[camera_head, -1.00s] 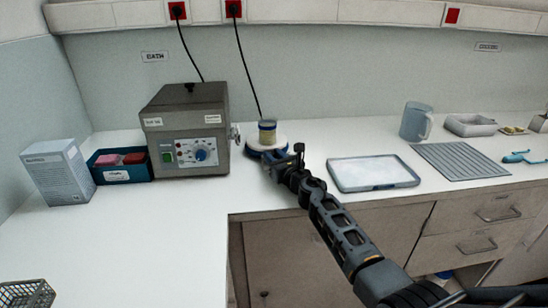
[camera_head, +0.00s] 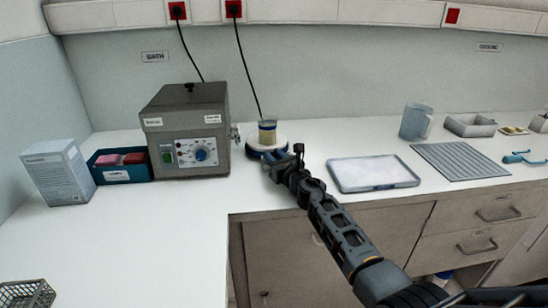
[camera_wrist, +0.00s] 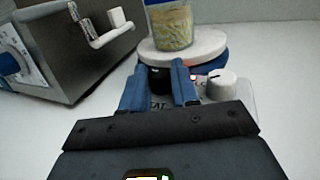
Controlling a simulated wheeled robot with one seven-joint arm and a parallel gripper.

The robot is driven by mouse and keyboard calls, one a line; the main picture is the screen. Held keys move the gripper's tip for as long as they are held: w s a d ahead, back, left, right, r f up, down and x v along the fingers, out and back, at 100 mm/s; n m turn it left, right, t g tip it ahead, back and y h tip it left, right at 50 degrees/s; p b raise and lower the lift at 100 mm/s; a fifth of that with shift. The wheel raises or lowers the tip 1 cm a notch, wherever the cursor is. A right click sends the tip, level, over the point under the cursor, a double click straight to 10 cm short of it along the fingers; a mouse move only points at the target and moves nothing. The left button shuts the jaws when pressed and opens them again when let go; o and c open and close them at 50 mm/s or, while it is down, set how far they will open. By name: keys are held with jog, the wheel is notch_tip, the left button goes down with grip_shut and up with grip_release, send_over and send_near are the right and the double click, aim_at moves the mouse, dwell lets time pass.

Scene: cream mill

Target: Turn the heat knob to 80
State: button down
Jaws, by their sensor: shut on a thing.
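A small hotplate with a round pale top (camera_head: 280,142) and a blue body stands on the counter, right of the grey bath. In the wrist view the pale plate (camera_wrist: 212,44) carries a jar with a yellowish filling (camera_wrist: 172,28). A dark knob (camera_wrist: 160,79) on its front sits between the blue fingers of my gripper (camera_wrist: 158,88), which is shut on it. A white knob (camera_wrist: 221,85) is just right of the fingers. The fingers hide most of the dark knob and the panel markings. My gripper (camera_head: 277,163) also shows at the hotplate's front in the head view.
The grey bath (camera_head: 188,120) with a blue dial (camera_head: 201,155) stands close on the left; its tap (camera_wrist: 100,30) sticks out towards the hotplate. A white tray (camera_head: 372,172) lies to the right. Counter in front of the bath is clear.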

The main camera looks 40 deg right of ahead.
jog(key=shift+w+a+f+m+g+h, duration=0.15)
jog(key=shift+m+g+h, duration=0.25)
jog(key=shift+m+h, duration=0.55)
jog(key=shift+s+a+r+m+g+h, duration=0.1)
jog(key=shift+m+g+h, duration=0.4)
jog(key=shift+h, duration=0.75)
dwell(0.6)
jog(key=shift+w+a+m+g+h+b, duration=0.1)
jog(key=shift+m+g+h+b, duration=0.2)
jog(key=shift+m+h, duration=0.2)
jog(key=shift+w+a+f+m+g+h+b, duration=0.1)
jog(key=shift+m+g+h+b, duration=0.3)
jog(key=shift+m+g+h, duration=0.35)
jog(key=shift+w+a+f+m+g+h+b, duration=0.1)
jog(key=shift+m+g+h+b, duration=0.35)
jog(key=shift+h, duration=0.4)
jog(key=m+g+h+b, duration=0.1)
jog(key=m+g+b, duration=0.1)
jog(key=m+g+h+b, duration=0.2)
jog(key=g, duration=0.1)
jog(key=shift+w, duration=0.2)
jog(key=m+g+h+b, duration=0.1)
jog(key=m+g+b, duration=0.1)
jog(key=g+b, duration=0.1)
jog(key=shift+w+a, duration=0.1)
jog(key=shift+r+m+g+h+b, duration=0.15)
jog(key=shift+m+g+h+b, duration=0.2)
jog(key=shift+g+b, duration=0.25)
